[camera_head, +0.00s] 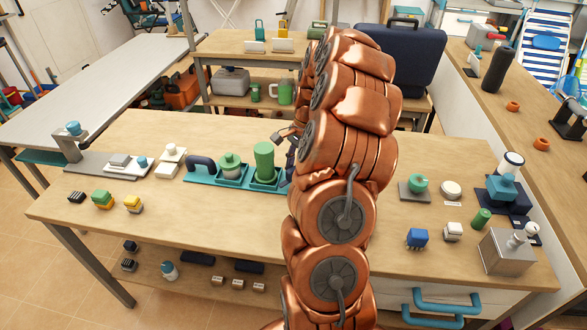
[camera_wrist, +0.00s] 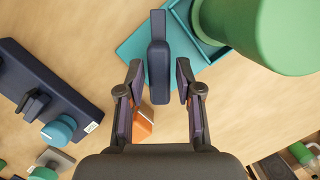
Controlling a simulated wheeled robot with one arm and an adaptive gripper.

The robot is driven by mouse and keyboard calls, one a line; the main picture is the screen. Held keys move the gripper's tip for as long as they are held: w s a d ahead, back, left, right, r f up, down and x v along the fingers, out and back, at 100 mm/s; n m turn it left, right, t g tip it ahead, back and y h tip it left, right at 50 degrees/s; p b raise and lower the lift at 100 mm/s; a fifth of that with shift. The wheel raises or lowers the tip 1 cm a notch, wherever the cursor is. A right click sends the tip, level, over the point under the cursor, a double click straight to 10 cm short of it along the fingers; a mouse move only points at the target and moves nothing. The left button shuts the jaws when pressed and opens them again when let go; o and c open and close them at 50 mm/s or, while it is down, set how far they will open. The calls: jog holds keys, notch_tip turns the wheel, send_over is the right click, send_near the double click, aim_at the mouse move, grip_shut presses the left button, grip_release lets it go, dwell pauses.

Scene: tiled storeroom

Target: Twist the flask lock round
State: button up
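A teal tray (camera_head: 204,178) on the wooden table holds a tall green cylinder (camera_head: 264,162) and a shorter green flask-like piece (camera_head: 230,167). In the wrist view the teal tray (camera_wrist: 131,48) and a large green cylinder (camera_wrist: 275,30) show at top. A dark blue upright bar (camera_wrist: 158,58) stands at the tray's edge. My gripper (camera_wrist: 157,78) is open, one finger on each side of this bar in the picture, with gaps visible. Which part is the flask lock, I cannot tell. In the head view my arm hides most of the gripper.
In the wrist view, a dark panel with a teal knob (camera_wrist: 58,130) lies left, and an orange piece (camera_wrist: 143,117) shows beyond the fingers. A grey box (camera_head: 507,252) and small parts stand on the table's right.

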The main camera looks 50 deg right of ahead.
jog(key=o, duration=0.5)
jog(key=shift+a+r+p+v, duration=0.1)
jog(key=shift+a+p+v, duration=0.15)
jog(key=shift+v, duration=0.9)
jog(key=shift+a+r+p+v, duration=0.1)
jog(key=shift+a+p+v, duration=0.15)
jog(key=shift+v, duration=0.9)
jog(key=shift+a+p+v, duration=0.15)
jog(key=shift+a+v, duration=0.2)
jog(key=shift+v, duration=0.8)
